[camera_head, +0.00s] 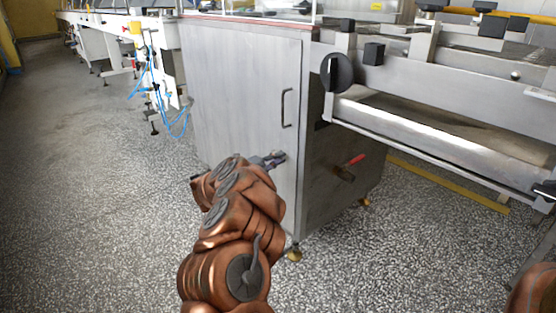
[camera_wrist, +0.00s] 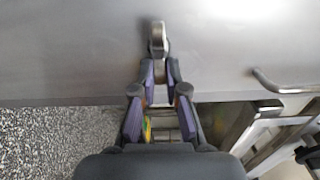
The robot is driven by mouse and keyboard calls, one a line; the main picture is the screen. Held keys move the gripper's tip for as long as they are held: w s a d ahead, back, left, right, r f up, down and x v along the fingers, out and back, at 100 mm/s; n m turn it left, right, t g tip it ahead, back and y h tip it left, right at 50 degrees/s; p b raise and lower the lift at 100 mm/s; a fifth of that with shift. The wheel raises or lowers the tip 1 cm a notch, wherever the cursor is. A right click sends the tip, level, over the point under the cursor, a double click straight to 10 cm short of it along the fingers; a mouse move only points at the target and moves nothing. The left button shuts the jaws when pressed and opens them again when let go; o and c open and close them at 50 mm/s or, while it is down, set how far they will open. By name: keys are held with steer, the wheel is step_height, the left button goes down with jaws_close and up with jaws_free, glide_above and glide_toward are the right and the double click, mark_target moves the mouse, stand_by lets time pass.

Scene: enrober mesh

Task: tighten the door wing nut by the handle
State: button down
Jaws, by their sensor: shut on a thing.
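The steel cabinet door (camera_head: 245,90) is closed, with a dark bar handle (camera_head: 286,108) near its right edge. The handle also shows at the right of the wrist view (camera_wrist: 280,84). The small metal wing nut (camera_head: 279,156) is on the door below the handle. In the wrist view the wing nut (camera_wrist: 158,38) stands upright at the fingertips. My gripper (camera_head: 268,161) is at the door, its fingertips closed on the lower part of the wing nut, as the wrist view (camera_wrist: 160,72) shows. The fingers hide part of the nut, and its thread cannot be seen.
A red-handled valve (camera_head: 352,162) sticks out from the cabinet's right side. A conveyor frame (camera_head: 450,125) with a round black knob (camera_head: 336,72) juts out at right. Blue hoses (camera_head: 152,85) hang at the back left. The speckled floor (camera_head: 90,200) at left is clear.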

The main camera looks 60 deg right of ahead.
steer(key=c, duration=1.2)
jaws_free()
steer(key=v, duration=1.2)
